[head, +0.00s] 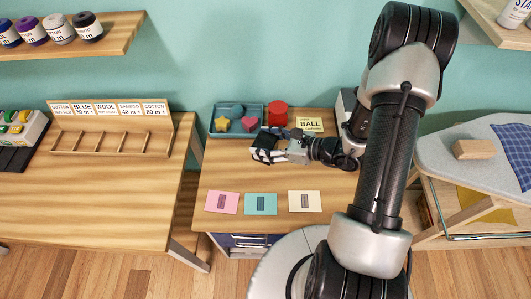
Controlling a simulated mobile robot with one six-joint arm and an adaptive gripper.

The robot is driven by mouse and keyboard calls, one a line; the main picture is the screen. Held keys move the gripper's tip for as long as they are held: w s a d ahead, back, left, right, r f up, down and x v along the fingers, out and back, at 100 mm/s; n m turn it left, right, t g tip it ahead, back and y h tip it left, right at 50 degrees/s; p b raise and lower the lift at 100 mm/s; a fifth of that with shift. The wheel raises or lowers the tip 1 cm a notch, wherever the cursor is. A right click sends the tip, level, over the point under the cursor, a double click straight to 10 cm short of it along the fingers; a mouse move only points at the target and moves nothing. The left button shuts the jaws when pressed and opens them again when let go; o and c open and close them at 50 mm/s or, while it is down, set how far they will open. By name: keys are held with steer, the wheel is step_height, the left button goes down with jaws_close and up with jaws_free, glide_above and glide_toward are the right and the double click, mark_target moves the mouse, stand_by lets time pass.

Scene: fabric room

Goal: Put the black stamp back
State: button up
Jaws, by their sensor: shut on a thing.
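My gripper (262,152) is low over the middle table, in front of the blue-grey tray (218,132). It is shut on a small dark thing that I take for the black stamp; the fingers hide most of it, so its shape and tilt cannot be told. The tray holds a yellow star (221,124), a pink heart (249,124) and teal pieces. Three cards lie in a row nearer the front: pink (213,203), teal (251,204) and cream (294,201). Each bears a dark rectangular mark.
A red round object (277,113) stands right of the tray, near a cream "BALL" card (310,124). A left table (80,210) carries a labelled wooden rack (110,155). An ironing board (440,150) is at right. The table between gripper and cards is clear.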

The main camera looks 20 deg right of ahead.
steer(key=shift+f+b, duration=0.65)
steer(key=shift+f, duration=1.5)
steer(key=shift+f, duration=0.25)
steer(key=o, duration=1.1)
steer(key=shift+r, duration=0.15)
